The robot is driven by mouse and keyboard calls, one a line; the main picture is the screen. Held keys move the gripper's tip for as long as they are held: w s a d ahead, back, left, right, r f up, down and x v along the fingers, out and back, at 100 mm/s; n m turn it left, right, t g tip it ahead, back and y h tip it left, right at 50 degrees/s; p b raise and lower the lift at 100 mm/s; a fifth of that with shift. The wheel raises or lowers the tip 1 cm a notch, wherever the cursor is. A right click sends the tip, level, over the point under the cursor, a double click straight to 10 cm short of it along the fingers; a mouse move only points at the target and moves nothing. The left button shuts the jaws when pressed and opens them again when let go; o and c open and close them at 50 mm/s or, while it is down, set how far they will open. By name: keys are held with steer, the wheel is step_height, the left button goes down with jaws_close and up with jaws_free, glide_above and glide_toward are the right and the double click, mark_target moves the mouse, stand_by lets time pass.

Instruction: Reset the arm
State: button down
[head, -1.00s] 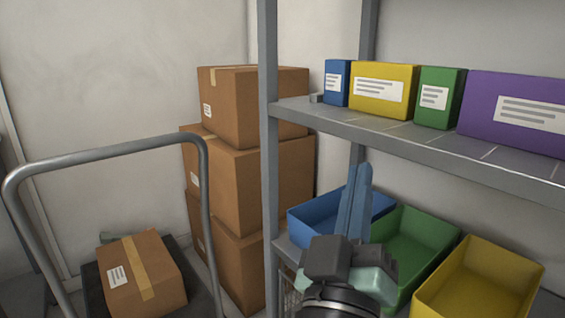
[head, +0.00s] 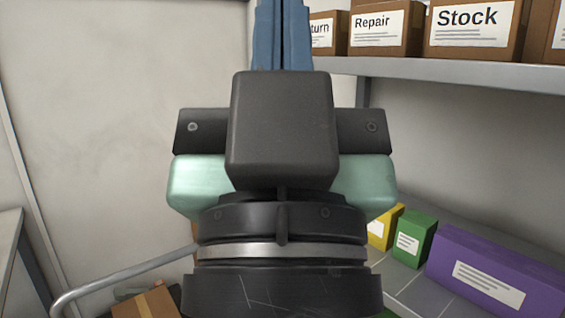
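My gripper (head: 283,30) is raised close in front of the head camera, in the middle of the picture, pointing up. Its two blue fingers lie side by side with only a thin dark line between them, so it looks shut. Nothing shows between the fingers, though their tips reach the top edge of the picture. The dark gripper body and pale green sides hide much of the middle of the view.
At right, a grey shelf (head: 452,69) holds boxes labelled Repair (head: 376,30) and Stock (head: 472,32). Below are yellow (head: 384,229), green (head: 415,238) and purple (head: 497,270) boxes. A trolley handle (head: 120,280) and a taped carton (head: 147,303) are low left.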

step_height(320, 180, up, 19)
steer(key=p, duration=1.6)
steer(key=shift+p, duration=0.3)
